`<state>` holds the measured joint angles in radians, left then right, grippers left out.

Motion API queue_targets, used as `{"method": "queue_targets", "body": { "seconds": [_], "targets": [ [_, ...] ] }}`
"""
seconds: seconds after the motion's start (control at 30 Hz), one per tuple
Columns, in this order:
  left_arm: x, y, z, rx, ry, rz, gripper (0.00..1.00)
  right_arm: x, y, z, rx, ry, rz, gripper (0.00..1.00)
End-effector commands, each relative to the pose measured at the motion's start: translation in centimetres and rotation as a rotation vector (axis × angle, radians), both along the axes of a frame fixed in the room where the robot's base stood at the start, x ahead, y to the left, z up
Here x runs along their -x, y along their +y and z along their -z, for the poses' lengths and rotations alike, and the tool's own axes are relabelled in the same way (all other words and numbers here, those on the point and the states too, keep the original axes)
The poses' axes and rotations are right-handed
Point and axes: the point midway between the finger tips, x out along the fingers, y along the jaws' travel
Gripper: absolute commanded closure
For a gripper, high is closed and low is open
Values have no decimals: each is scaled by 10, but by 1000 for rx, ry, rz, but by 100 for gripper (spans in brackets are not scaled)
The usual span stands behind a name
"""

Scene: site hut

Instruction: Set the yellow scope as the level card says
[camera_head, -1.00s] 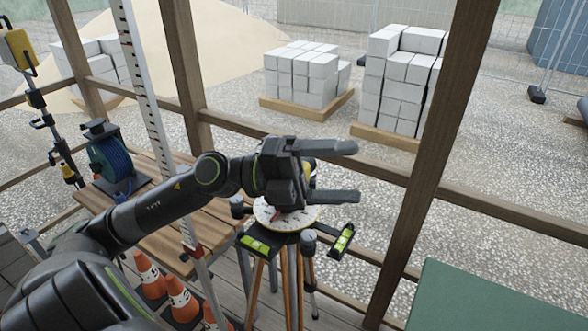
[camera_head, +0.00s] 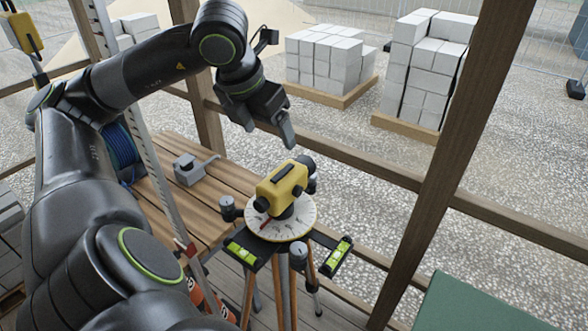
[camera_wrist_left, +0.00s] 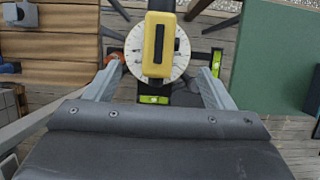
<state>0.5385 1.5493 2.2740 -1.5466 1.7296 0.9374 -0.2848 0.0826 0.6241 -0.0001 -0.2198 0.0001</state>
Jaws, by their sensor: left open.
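The yellow scope (camera_head: 282,187) sits on a round white dial (camera_head: 303,217) with dark markings and a red pointer, on top of a wooden-legged tripod (camera_head: 275,290). Two green level vials, one at the front left (camera_head: 241,252) and one at the right (camera_head: 340,256), lie on the tripod head beside dark knobs (camera_head: 298,256). My left gripper (camera_head: 288,128) is open and empty, above and behind the scope. In the left wrist view the scope (camera_wrist_left: 159,45) shows from above, ahead of and between the open fingers (camera_wrist_left: 158,85). The level card is not in view. My right gripper is not in view.
A wooden bench (camera_head: 190,215) stands left of the tripod, with a small grey device (camera_head: 190,170) and a blue reel (camera_head: 120,155). A striped staff (camera_head: 158,180) rises before it. Wooden posts (camera_head: 440,170) and rails stand behind. A green surface (camera_head: 470,305) is at front right.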

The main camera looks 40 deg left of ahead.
Motion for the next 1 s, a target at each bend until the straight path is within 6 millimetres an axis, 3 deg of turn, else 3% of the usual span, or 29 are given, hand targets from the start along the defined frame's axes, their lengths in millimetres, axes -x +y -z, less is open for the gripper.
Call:
{"method": "queue_targets", "body": {
  "seconds": [0.13, 0.43, 0.73, 1.0],
  "targets": [
    [-7, -1, 21, 6, 4, 3, 24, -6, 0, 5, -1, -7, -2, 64],
    [-26, 1, 73, 9, 4, 3, 24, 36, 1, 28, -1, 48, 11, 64],
    [-47, 4, 128, 6, 3, 3, 24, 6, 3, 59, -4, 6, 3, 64],
    [-59, 6, 152, 5, 4, 3, 24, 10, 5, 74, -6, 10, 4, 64]
  ]
}}
